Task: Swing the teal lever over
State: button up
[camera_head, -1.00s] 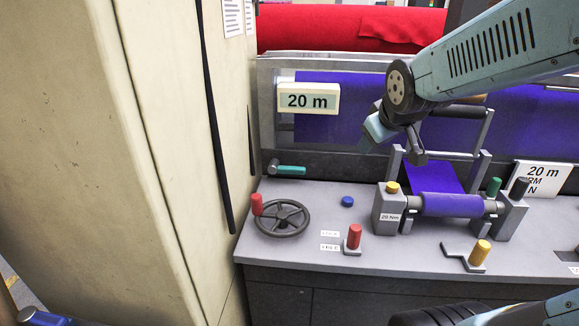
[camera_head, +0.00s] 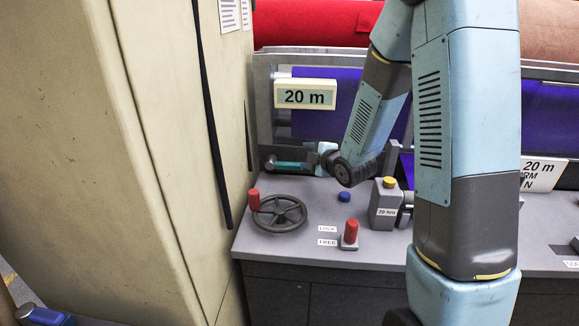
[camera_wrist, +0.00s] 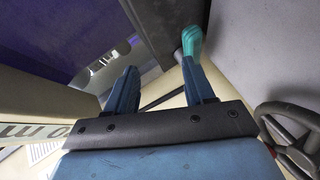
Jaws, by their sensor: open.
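The teal lever (camera_head: 290,165) sits low on the dark panel at the back left of the bench, its handle lying roughly level and pointing right from its pivot. My gripper (camera_head: 316,162) is at the handle's right end, partly hidden by my wrist in the head view. In the wrist view my gripper (camera_wrist: 160,84) is open with nothing between its fingers. There the teal lever (camera_wrist: 192,42) shows just beyond the tip of the right finger. I cannot tell whether they touch.
A tall beige cabinet (camera_head: 160,130) stands close on the left. On the bench are a handwheel (camera_head: 280,214), a blue button (camera_head: 344,196), a red-handled lever (camera_head: 350,233) and a grey block with a yellow knob (camera_head: 386,205). A 20 m display (camera_head: 305,95) hangs above the lever.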

aim_at(294, 168)
jog(key=a+f+n+y, duration=0.1)
jog(key=f, duration=0.1)
jog(key=f+n+y, duration=0.1)
jog(key=f, duration=0.1)
jog(key=a+f+n+y, duration=0.1)
jog(key=n, duration=0.1)
jog(key=shift+w+a+f+t, duration=0.1)
jog(key=shift+a+f+t, duration=0.25)
jog(key=shift+f+t, duration=0.05)
jog(key=shift+d+f+n+y, duration=0.1)
jog(key=shift+f+n+y, duration=0.2)
jog(key=shift+d+f+n+t, duration=0.4)
jog(key=shift+d+t, duration=0.05)
jog(key=shift+t, duration=0.05)
jog(key=shift+x, duration=3.75)
jog(key=shift+r, duration=0.15)
